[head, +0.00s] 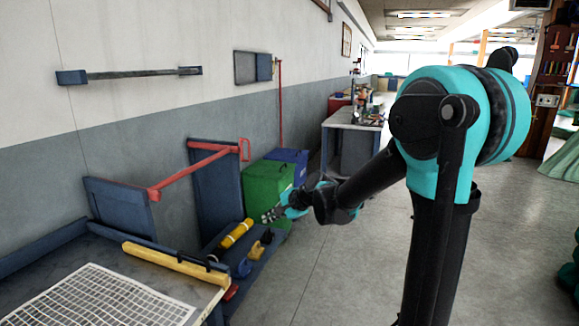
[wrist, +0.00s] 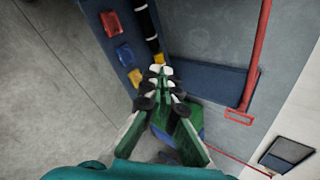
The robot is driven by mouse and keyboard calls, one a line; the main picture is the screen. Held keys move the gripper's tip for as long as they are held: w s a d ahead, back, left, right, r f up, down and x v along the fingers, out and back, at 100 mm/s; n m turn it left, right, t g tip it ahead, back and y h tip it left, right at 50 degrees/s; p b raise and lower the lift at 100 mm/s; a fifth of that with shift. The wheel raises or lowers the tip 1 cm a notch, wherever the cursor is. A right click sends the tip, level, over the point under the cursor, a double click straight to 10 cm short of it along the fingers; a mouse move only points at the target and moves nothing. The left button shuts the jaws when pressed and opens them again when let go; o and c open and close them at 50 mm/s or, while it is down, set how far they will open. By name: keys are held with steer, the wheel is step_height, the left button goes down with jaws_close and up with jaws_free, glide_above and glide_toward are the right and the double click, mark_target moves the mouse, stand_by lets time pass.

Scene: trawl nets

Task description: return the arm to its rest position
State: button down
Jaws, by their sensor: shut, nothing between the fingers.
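My arm reaches left from its column in the head view, with the elbow raised and the forearm sloping down to my gripper (head: 270,215). My gripper is shut and empty, held in the air in front of the green bin (head: 266,190). In the wrist view my gripper (wrist: 158,72) points toward the blue ledge, with its fingertips together. The green bin is mostly hidden behind the fingers there. I cannot tell how far the fingertips are from the things behind them.
A blue bin (head: 290,160) stands behind the green one. A yellow cylinder (head: 237,233) lies on the low blue ledge. A red bar frame (head: 190,171) stands by the wall. A workbench with a white grid (head: 95,300) is at lower left. The floor (head: 340,270) around my column is clear.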

steer(key=s+d+f+n+h, duration=0.4)
steer(key=s+d+f+n, duration=0.1)
steer(key=s+d, duration=0.7)
steer(key=s+d+f+n+g+h, duration=0.1)
steer(key=s+d+f+n+h, duration=0.3)
steer(key=s+d+f, duration=0.4)
steer(key=s+d+n, duration=0.1)
steer(key=s+d, duration=0.4)
steer(key=d, duration=0.1)
steer(key=shift+f, duration=0.15)
